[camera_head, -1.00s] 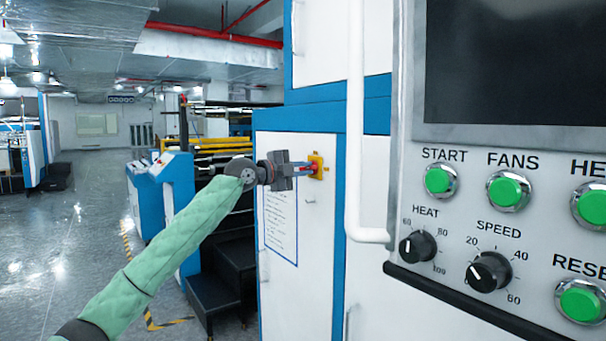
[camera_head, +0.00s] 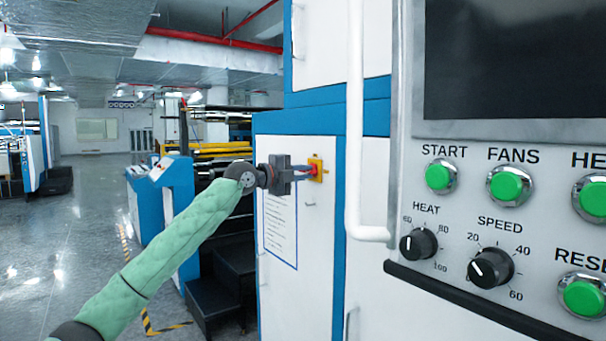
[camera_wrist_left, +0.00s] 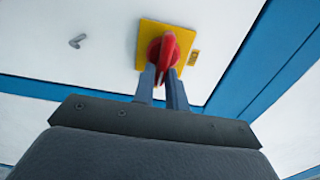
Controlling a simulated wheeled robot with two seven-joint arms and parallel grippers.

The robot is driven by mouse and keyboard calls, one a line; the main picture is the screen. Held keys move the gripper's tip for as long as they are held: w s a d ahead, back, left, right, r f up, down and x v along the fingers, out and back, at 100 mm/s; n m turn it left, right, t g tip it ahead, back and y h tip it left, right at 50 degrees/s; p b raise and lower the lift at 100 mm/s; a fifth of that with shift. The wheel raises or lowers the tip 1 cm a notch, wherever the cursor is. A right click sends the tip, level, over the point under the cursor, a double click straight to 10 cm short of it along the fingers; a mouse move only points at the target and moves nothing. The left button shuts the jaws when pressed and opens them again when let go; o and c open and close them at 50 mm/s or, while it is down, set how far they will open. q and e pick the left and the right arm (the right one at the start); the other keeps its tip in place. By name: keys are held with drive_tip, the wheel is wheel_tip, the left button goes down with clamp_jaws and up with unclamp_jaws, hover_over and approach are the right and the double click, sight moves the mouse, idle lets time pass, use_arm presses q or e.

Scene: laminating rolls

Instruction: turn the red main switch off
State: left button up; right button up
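The red main switch (camera_wrist_left: 164,50) has a red handle on a yellow square plate (camera_wrist_left: 189,33), fixed to a white cabinet door. In the head view the switch (camera_head: 313,170) is at the centre, partly behind my fingers. My left gripper (camera_head: 302,172) reaches it from the left. In the left wrist view its two narrow fingers (camera_wrist_left: 161,82) stand close on both sides of the handle's near end, with only a thin gap between them, and appear shut on it. The handle points towards the gripper, and the plate looks slightly tilted in that view. My right gripper is not in view.
A control panel (camera_head: 462,215) with green buttons and black knobs fills the right side. A white vertical rail (camera_head: 355,120) stands between it and the switch. A paper notice (camera_head: 281,228) hangs below my gripper. Open floor (camera_head: 70,240) lies at left.

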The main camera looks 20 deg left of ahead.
use_arm(q)
drive_tip(key=o, duration=0.3)
drive_tip(key=shift+o, duration=0.2)
drive_tip(key=shift+s+a, duration=0.1)
